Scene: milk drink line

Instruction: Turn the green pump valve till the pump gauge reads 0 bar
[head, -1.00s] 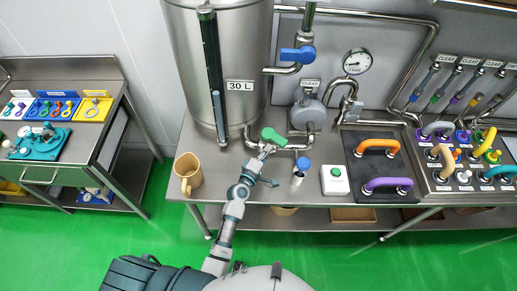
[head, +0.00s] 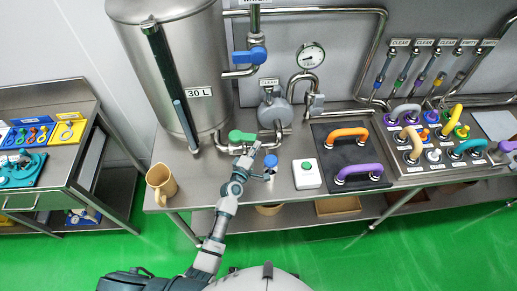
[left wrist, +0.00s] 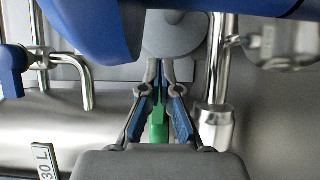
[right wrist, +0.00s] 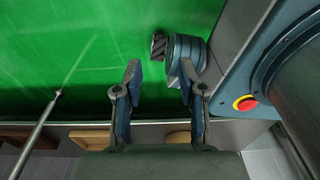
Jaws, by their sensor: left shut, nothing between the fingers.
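The green pump valve (head: 242,136) is on the steel pipe in front of the tank, its handle roughly level in the head view. My left gripper (head: 252,149) is shut and empty, just in front of the handle's right end; I cannot tell if it touches. In the left wrist view the shut fingers (left wrist: 160,78) stand before a green part (left wrist: 158,126), partly hidden behind them. The pump gauge (head: 311,56) is a white round dial above the grey pump (head: 274,108); its reading is too small to tell. My right gripper (right wrist: 160,70) is open and empty, over the green floor.
A blue knob (head: 271,161) is close to the right of my left gripper. A blue valve handle (head: 249,55) is higher up. A white box with a green button (head: 306,174) is to the right.

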